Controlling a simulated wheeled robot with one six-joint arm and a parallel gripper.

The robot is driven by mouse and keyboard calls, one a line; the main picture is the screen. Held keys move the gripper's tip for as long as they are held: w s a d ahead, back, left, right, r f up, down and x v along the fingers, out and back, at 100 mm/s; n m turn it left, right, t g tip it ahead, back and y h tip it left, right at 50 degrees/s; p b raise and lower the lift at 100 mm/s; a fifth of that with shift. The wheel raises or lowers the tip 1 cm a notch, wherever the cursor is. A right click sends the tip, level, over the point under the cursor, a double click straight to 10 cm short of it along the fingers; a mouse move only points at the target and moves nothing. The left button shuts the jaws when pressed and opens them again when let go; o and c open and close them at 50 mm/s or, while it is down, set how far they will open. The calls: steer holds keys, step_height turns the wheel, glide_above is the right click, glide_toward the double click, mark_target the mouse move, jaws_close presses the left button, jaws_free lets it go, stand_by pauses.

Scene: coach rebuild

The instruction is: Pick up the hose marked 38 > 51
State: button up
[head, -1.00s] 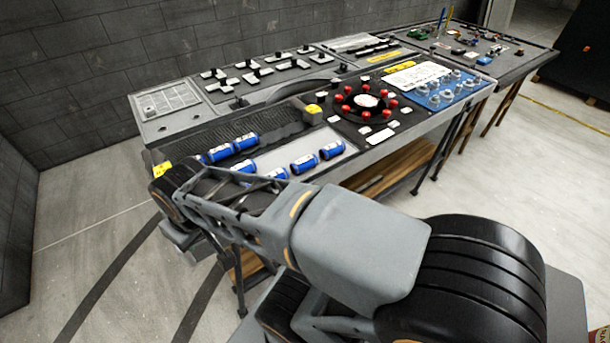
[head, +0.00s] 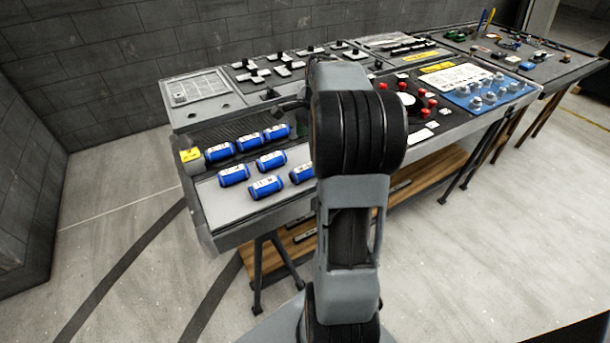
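Several blue hoses with white labels lie at the left end of the bench. A back row has a left hose (head: 220,152), a middle hose (head: 249,141) and a right hose (head: 277,132). In front of them, on a pale panel, lie more hoses, among them a left hose (head: 234,175), a middle hose (head: 271,160), a front hose (head: 266,187) and one beside my arm (head: 301,174). The labels are too small to read, so I cannot tell which is marked 38 > 51. My gripper (head: 290,106) is mostly hidden behind my arm; its fingers do not show clearly.
A second table (head: 560,65) with small parts stands far right. The floor at left is clear.

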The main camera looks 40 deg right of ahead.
mark_target(305, 167)
steer(key=f, duration=0.4)
steer(key=a+f, duration=0.1)
steer(key=f, duration=0.3)
steer(key=a+f, duration=0.1)
steer(key=f, duration=0.3)
steer(key=shift+w+f+b, duration=0.15)
steer(key=shift+f+b, duration=0.1)
steer(key=shift+b, duration=0.15)
steer(key=c, duration=1)
